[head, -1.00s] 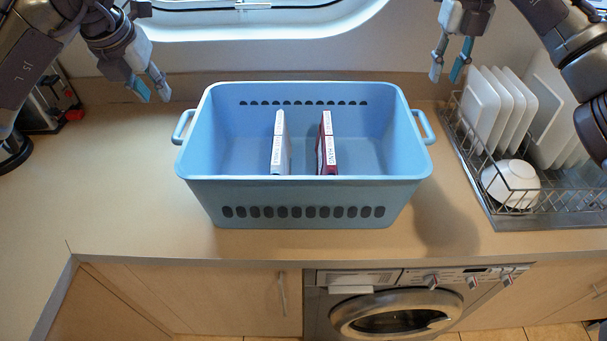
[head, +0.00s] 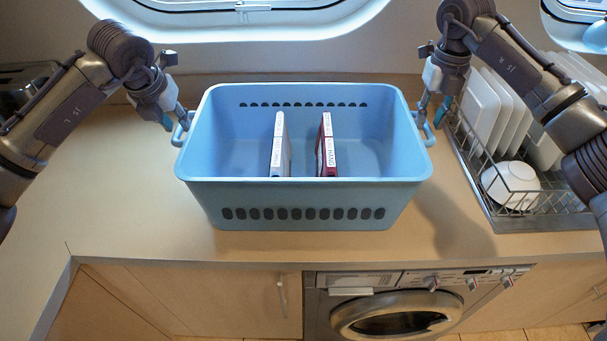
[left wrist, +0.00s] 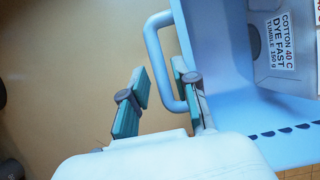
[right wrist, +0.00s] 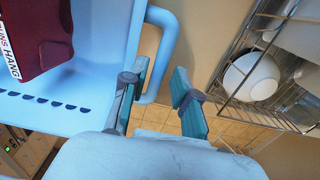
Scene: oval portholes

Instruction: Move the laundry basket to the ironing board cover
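The light blue laundry basket (head: 303,195) stands upright on the counter, with a loop handle on each short side. It holds a white item (head: 280,145) and a dark red item (head: 326,148), both labelled and standing on edge. My left gripper (head: 180,118) is at the left handle (left wrist: 158,65); its fingers are apart, with the handle bar between them. My right gripper (head: 431,110) is at the right handle (right wrist: 166,55); its fingers are also apart on either side of the bar. Neither is closed on it. No ironing board cover is visible.
A wire dish rack (head: 508,200) with white plates (head: 482,108) and a bowl (head: 511,184) stands close to the right of the basket. The counter (head: 110,190) left of the basket is clear. A washing machine (head: 400,306) is below the front edge.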

